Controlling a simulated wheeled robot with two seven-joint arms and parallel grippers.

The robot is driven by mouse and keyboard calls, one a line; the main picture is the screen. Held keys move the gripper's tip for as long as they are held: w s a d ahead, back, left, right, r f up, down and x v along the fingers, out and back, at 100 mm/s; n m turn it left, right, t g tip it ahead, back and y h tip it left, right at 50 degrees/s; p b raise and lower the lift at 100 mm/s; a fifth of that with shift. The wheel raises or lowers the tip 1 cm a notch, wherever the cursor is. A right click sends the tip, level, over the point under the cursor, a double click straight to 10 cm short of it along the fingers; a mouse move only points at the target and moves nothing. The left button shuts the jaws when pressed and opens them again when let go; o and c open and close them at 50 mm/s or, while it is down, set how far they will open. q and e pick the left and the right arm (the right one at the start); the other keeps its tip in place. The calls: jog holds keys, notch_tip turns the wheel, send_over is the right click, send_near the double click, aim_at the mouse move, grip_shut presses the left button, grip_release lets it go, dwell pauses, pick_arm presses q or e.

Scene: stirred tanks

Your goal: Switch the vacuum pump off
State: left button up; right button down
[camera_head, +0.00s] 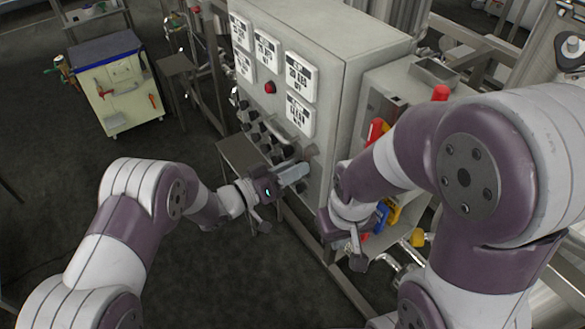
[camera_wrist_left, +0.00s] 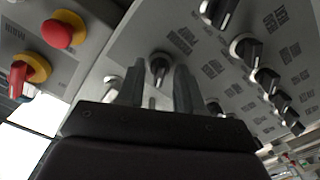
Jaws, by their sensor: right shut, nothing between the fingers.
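The grey control cabinet (camera_head: 325,50) carries several black rotary knobs (camera_head: 262,136) on its front panel. My left gripper (camera_head: 298,172) is at the lower part of this panel. In the left wrist view its two fingers (camera_wrist_left: 159,88) are apart, with one black knob (camera_wrist_left: 158,66) showing between their tips. I cannot tell whether the fingers touch it. Other knobs (camera_wrist_left: 246,48) run off to the right. My right gripper (camera_head: 357,252) is shut and empty, lower and to the right, away from the panel.
In the left wrist view, a red button on a yellow base (camera_wrist_left: 62,30) and a red switch on a yellow base (camera_wrist_left: 22,76) sit at the left. White display boxes (camera_head: 300,77) and a red lamp (camera_head: 270,87) are higher on the cabinet. A tool cart (camera_head: 118,90) stands far left; the floor (camera_head: 200,265) is clear.

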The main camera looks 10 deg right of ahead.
pick_arm(q)
jog(key=b+v, duration=0.1)
jog(key=v, duration=1.1)
jog(key=shift+a, duration=0.35)
jog(key=shift+s, duration=0.1)
